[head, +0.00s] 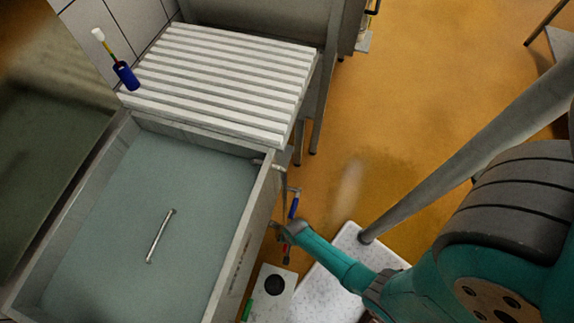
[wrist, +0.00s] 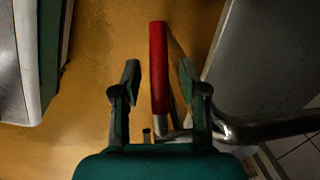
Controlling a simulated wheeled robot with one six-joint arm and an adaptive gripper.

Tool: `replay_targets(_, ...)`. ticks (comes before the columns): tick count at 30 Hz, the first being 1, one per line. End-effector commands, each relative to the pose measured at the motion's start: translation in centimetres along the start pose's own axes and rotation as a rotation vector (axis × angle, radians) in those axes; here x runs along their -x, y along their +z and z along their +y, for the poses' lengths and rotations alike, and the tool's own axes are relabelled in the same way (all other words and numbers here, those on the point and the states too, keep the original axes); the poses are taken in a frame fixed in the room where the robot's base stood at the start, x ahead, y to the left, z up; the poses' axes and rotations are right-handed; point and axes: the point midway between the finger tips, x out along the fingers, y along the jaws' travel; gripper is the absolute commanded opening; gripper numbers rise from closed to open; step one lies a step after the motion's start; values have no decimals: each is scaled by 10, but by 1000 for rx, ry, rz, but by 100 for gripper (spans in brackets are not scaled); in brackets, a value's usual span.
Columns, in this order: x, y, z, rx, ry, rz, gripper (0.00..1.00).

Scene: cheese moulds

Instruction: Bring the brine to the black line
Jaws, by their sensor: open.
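The brine (head: 190,200) is a grey-blue liquid in a metal tank (head: 262,200) at the left of the head view. A dark line runs along the tank's far inner wall, but I cannot tell if it is the black line. A red handle (wrist: 158,60) on a metal pipe (wrist: 265,128) stands between the fingers of my gripper (wrist: 158,75) in the wrist view. The fingers are open, with a gap on each side of the handle. In the head view my gripper (head: 282,233) is beside the tank's right outer wall. A blue-handled valve (head: 294,206) is just above it.
A white slatted rack (head: 220,65) adjoins the tank's far end, with a blue holder and brush (head: 125,76) at its left. A metal bar (head: 160,236) shows in the brine. The orange floor (head: 420,110) is largely open.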

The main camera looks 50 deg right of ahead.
Motion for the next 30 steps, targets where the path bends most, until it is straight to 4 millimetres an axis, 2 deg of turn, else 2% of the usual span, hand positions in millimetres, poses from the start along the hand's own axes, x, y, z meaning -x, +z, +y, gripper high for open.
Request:
replay_targets(8, -1, 0, 0, 0, 0, 0, 43)
replay_targets(13, -1, 0, 0, 0, 0, -1, 3)
replay_targets(14, -1, 0, 0, 0, 0, -1, 0)
replay_targets(23, -1, 0, 0, -1, 0, -5, 0)
replay_targets(30, 3, 2, -1, -16, -10, -73, 0)
